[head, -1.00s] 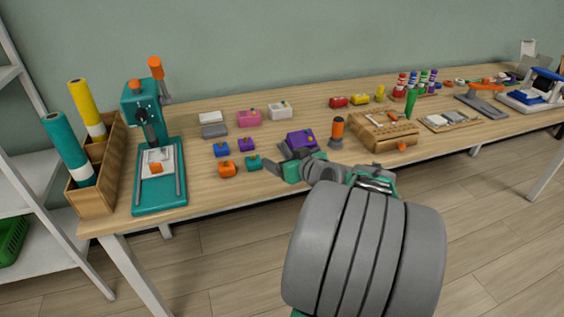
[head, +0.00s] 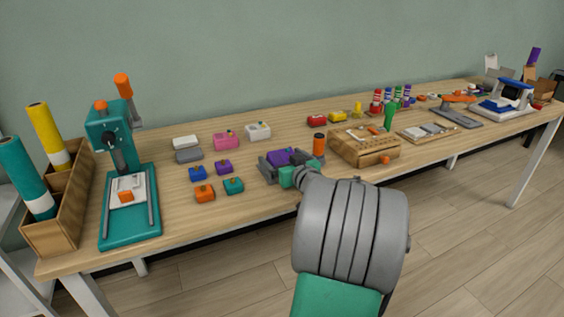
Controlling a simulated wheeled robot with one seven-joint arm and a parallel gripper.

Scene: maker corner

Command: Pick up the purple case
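The purple case (head: 284,156) lies on the workbench, left of an orange-topped upright tool. My gripper (head: 287,165) is at the case, reaching in from the front edge of the bench. Its fingers are spread, one at the left side of the case and one towards its right side. The gripper body hides the near part of the case. I cannot tell whether the fingers touch it. The case appears to rest on the bench.
Small blue, purple, orange (head: 204,193) and teal (head: 233,185) cases stand to the left. Pink (head: 226,140) and white (head: 257,131) cases are behind. The orange-topped tool (head: 319,146) and a wooden box (head: 362,152) stand close on the right. A teal press (head: 130,205) is far left.

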